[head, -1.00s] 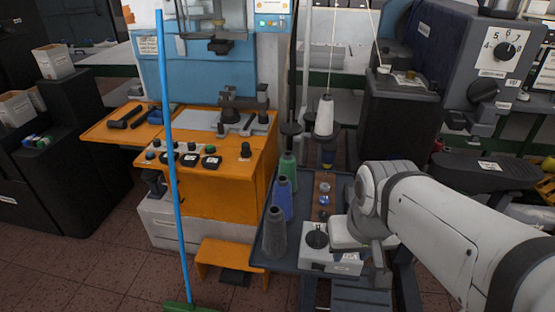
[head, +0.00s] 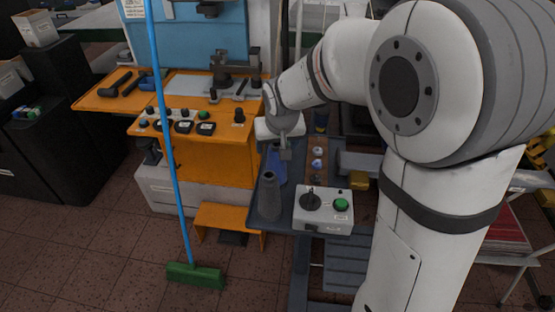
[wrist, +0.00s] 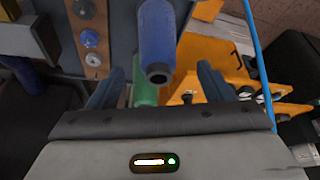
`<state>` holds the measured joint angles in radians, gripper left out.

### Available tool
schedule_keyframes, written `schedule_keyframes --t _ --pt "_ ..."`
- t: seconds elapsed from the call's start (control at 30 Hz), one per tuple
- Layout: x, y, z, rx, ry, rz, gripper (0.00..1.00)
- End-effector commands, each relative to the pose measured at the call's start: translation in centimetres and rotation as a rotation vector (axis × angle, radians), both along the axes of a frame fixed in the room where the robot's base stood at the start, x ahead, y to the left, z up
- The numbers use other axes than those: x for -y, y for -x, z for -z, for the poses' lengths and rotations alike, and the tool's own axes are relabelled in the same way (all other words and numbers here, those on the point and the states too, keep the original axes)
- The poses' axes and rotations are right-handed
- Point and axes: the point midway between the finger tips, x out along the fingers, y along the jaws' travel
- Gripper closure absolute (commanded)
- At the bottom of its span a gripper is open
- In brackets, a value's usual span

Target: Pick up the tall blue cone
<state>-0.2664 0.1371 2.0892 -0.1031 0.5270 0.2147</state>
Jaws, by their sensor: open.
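The tall blue cone (head: 277,166) stands on the dark blue table, partly hidden by my gripper in the head view. In the wrist view the blue cone (wrist: 158,38) lies ahead of and between my fingers, with its narrow, hollow tip toward me. My gripper (head: 286,150) is above and close to the cone. In the wrist view my gripper (wrist: 160,70) has its two fingers wide apart, with nothing held. I cannot tell whether the cone's tip is between the fingers in depth.
A grey cone (head: 269,196) stands in front of the blue one. A green cone (wrist: 145,88) shows behind it in the wrist view. A white control box (head: 323,210) is to the right. The orange machine (head: 215,155) and blue broom handle (head: 165,110) are to the left.

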Motion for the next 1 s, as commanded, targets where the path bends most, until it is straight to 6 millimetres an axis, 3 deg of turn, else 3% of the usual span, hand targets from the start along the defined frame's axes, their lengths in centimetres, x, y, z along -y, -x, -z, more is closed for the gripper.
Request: schedule_keyframes --t 0.5,0.83,1.0 --pt "-0.1 -2.4 5.6 -0.004 0.001 -0.001 0.27" --pt "-0.1 -2.7 6.3 -0.001 0.000 -0.001 0.27" --pt "-0.2 -2.7 6.3 -0.001 0.000 -0.001 0.40"
